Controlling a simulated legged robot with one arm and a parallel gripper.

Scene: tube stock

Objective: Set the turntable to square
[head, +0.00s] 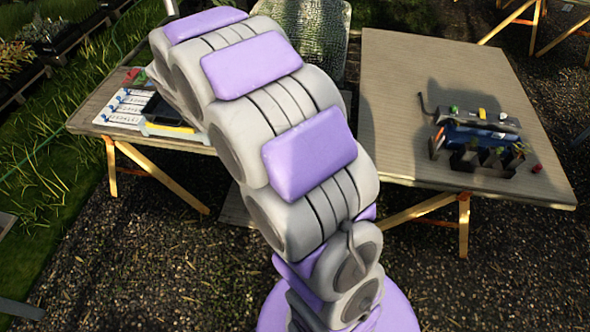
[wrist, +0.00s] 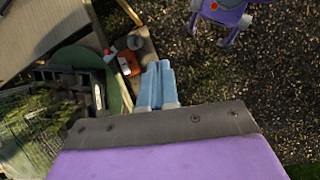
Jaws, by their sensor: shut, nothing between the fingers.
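In the wrist view, a round green disc (wrist: 116,100), which looks like the turntable, shows partly beneath a dark tray (wrist: 45,75) with cells. Leafy plants cover much of the tray and hide the rest of the disc. The tray looks turned relative to the table edge, but its exact angle is hard to tell. My gripper (wrist: 157,70) has pale blue fingers, shut and empty, just right of the disc and apart from it in the picture. In the head view my arm hides the gripper and the turntable.
An orange item (wrist: 129,63) and a grey round item (wrist: 135,42) sit close by the disc. In the head view, the right table (head: 400,100) holds a blue rack (head: 475,138) with dark blocks. The left table carries a white label card (head: 125,108). Gravel lies below.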

